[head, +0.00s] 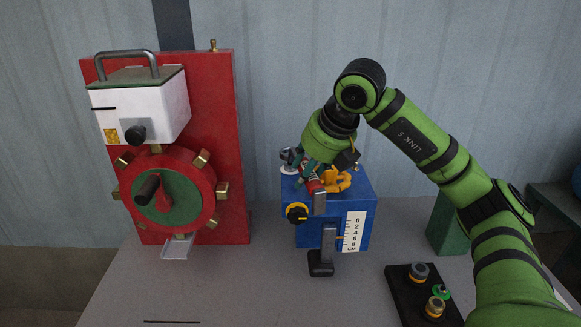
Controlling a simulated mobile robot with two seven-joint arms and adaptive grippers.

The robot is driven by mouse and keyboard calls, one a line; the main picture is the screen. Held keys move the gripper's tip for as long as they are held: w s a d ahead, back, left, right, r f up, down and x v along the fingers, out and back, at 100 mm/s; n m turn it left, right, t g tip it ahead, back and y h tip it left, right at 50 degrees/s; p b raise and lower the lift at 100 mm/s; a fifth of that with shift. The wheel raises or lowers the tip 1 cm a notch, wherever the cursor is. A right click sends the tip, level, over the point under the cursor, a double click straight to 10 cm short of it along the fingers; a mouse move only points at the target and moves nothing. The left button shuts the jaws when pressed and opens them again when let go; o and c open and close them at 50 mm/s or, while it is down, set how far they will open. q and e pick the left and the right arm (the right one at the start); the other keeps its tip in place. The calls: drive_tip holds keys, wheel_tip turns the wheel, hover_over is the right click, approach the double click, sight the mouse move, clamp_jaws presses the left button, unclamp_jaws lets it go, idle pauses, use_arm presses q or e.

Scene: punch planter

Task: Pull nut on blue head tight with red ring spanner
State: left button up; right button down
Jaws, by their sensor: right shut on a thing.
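The blue head (358,208) is a blue box on the table, right of the big red machine. My right gripper (318,177) points down over its top left part and is shut on the red ring spanner (315,187). Only a small red part of the spanner shows at the fingers, near the front top edge of the blue head. The gripper hides most of the spanner. I cannot make out the nut or tell whether the ring is around it. My left gripper is not in view.
A yellow-orange part (338,181) sits on the blue head close beside my gripper. A red machine (238,130) with a wheel (207,180) stands at left. A black tray (398,285) with several small parts lies at front right.

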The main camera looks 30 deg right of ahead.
drive_tip(key=shift+f+b, duration=1.5)
drive_tip(key=shift+f, duration=0.3)
idle(0.4)
drive_tip(key=shift+w+a+m+h+p, duration=0.35)
drive_tip(key=shift+w+a+m+p, duration=0.15)
drive_tip(key=shift+a+m, duration=0.3)
drive_tip(key=shift+w+a+m+h+p, duration=0.35)
drive_tip(key=shift+w+a+m, duration=0.1)
drive_tip(key=shift+a+m, duration=0.3)
drive_tip(key=shift+r, duration=0.15)
